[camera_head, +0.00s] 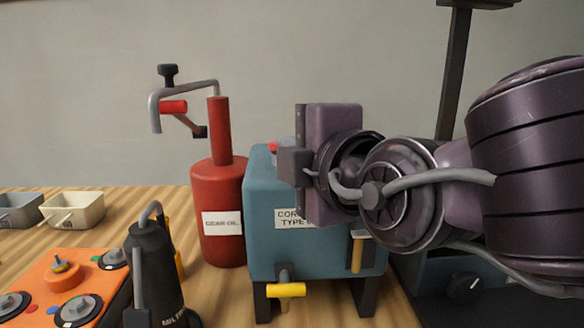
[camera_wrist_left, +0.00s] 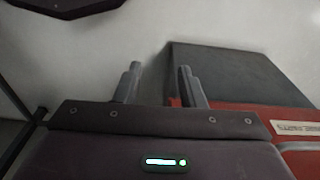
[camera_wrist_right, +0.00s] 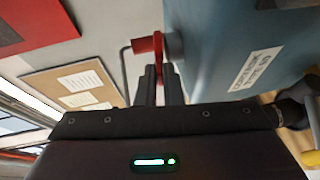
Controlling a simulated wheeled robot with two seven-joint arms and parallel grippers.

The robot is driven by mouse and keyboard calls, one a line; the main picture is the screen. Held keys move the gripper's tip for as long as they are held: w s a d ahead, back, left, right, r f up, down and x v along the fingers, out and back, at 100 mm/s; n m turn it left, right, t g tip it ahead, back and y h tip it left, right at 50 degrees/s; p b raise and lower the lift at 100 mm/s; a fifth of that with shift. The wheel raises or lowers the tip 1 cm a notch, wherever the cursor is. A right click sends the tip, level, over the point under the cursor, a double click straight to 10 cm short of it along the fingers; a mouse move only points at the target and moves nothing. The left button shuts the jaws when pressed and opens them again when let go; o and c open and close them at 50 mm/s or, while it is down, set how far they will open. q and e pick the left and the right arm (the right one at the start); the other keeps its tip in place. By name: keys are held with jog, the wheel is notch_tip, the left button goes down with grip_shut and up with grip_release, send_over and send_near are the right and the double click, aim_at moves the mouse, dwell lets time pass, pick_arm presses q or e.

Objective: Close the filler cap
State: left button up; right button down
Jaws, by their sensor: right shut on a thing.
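The blue coolant tank (camera_head: 262,215) stands on dark legs on the wooden bench, with a yellow-handled tap at its lower front. A small part of the red filler cap (camera_head: 272,148) shows at its top, mostly hidden by my right gripper. In the right wrist view the red cap (camera_wrist_right: 145,44) sits beside a grey neck (camera_wrist_right: 173,44) on the tank, with a bent grey wire near it. My right gripper (camera_wrist_right: 161,74) is shut on the red cap's edge. In the left wrist view my left gripper (camera_wrist_left: 160,73) is open and empty, its fingers well apart.
A red gear oil can (camera_head: 215,200) with a crank pump stands left of the tank. A black can (camera_head: 152,270) and an orange control box (camera_head: 65,285) are at the front left. Two small trays lie farther back. A dark post rises behind my right arm.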

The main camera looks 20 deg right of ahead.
jog(key=shift+f+b, duration=0.2)
jog(key=shift+b, duration=0.25)
pick_arm(q)
jog(key=shift+d+r+t+h+b, duration=0.2)
jog(key=shift+d+r, duration=0.15)
jog(key=shift+r, duration=0.4)
jog(key=shift+d+r+t+h+b, duration=0.1)
jog(key=shift+d+r+t+b, duration=0.15)
jog(key=shift+r, duration=0.5)
pick_arm(e)
jog(key=shift+t, duration=0.3)
pick_arm(q)
jog(key=shift+d, duration=0.1)
pick_arm(e)
jog(key=c, duration=1.6)
grip_release()
jog(key=shift+a, duration=0.1)
jog(key=shift+s+r, duration=0.1)
jog(key=shift+s, duration=0.05)
pick_arm(q)
jog(key=shift+w+d+f+m+t+b, duration=0.2)
jog(key=shift+w+d+m+t+b, duration=0.2)
jog(key=shift+d, duration=0.2)
pick_arm(e)
jog(key=s+d, duration=0.1)
jog(key=s, duration=0.6)
jog(key=shift+s+r, duration=0.25)
jog(key=shift+r, duration=0.15)
jog(key=shift+o, duration=0.3)
